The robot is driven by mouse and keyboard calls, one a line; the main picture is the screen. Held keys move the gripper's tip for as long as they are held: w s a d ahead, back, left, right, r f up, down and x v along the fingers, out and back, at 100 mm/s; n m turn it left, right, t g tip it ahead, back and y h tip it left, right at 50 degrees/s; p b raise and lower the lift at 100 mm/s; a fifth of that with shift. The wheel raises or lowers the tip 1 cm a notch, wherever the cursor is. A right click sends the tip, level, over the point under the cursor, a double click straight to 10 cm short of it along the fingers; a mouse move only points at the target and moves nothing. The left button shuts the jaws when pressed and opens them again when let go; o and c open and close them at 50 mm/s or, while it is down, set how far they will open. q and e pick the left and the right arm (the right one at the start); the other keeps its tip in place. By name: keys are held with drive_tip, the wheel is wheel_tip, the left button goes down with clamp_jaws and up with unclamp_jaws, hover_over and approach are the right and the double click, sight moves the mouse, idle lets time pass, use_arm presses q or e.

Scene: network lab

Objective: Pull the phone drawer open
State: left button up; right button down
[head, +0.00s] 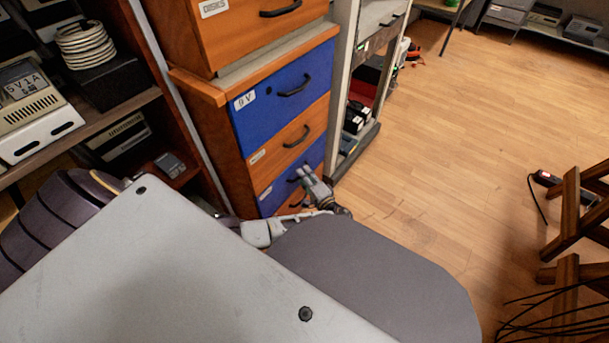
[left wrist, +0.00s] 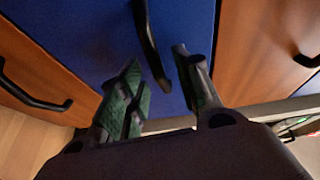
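The wooden cabinet has a column of blue and orange drawers. None of the readable labels says phone. The lower blue drawer (head: 273,199) is shut, with a small label too small to read. My left gripper (head: 303,172) is in front of this drawer, at its dark handle (head: 292,179). In the left wrist view, a blue drawer front (left wrist: 85,35) fills the middle. Its black bar handle (left wrist: 150,45) reaches down between the two spread fingertips of my left gripper (left wrist: 158,68). The fingers are apart, and I cannot tell whether they touch the handle. My right gripper is not in view.
Above are an orange drawer (head: 284,146), a blue drawer labelled 9 V (head: 268,105) and a drawer labelled DISKS (head: 240,32). A metal rack (head: 345,85) stands right of the cabinet.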

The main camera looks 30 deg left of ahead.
use_arm(q)
clamp_jaws()
drive_tip(key=shift+d, duration=0.1)
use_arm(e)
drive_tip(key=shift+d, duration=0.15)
